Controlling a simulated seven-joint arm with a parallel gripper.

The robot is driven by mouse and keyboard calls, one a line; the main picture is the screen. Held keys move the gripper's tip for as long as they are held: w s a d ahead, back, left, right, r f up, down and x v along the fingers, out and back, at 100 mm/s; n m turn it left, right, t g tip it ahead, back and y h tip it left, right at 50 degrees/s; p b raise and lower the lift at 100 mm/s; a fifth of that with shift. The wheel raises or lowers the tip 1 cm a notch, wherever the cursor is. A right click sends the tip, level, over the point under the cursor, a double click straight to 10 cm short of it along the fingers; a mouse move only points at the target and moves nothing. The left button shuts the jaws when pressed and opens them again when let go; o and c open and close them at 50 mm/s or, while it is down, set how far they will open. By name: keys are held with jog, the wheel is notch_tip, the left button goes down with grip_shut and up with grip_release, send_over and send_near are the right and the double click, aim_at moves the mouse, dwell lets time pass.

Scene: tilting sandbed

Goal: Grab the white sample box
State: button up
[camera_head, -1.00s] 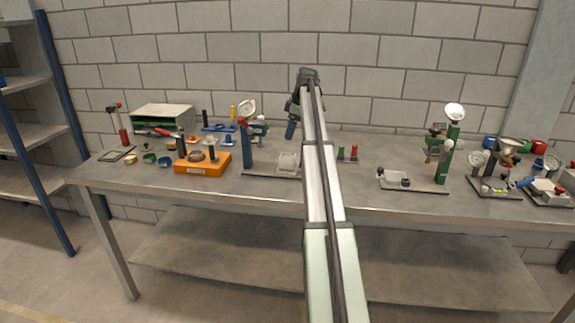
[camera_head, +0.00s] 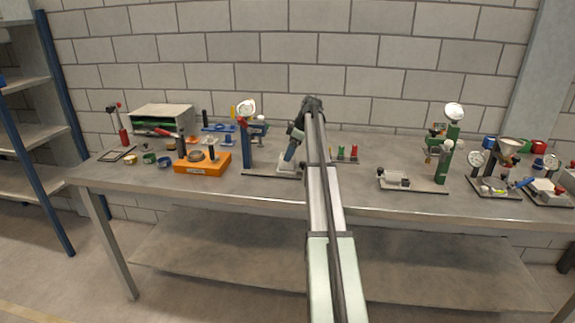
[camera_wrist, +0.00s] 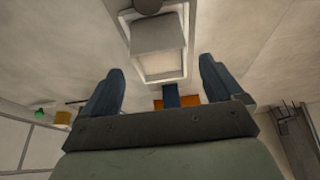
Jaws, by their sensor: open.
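A pale white box (camera_wrist: 158,42) with a lighter rim lies ahead of my open gripper (camera_wrist: 162,66) in the wrist view, roughly between the two dark blue fingers and apart from them. In the head view my gripper (camera_head: 289,157) points down over the white box (camera_head: 285,169) on the base of the blue stand (camera_head: 246,147), and largely hides it. I cannot tell from the head view whether the fingers touch it. Another white box-like piece (camera_head: 394,180) sits on the base of the green stand to the right.
The orange block (camera_head: 203,163) stands left of the blue stand. Small red and green pieces (camera_head: 347,153) are right of my gripper. The green stand (camera_head: 443,165) and more gauge stands (camera_head: 491,180) are farther right. Bare tabletop (camera_head: 350,180) lies right of my arm.

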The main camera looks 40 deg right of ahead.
aim_at(285, 167)
jog(key=shift+x, duration=2.6)
jog(key=c, duration=1.2)
jog(key=shift+r, duration=0.1)
jog(key=shift+c, duration=0.2)
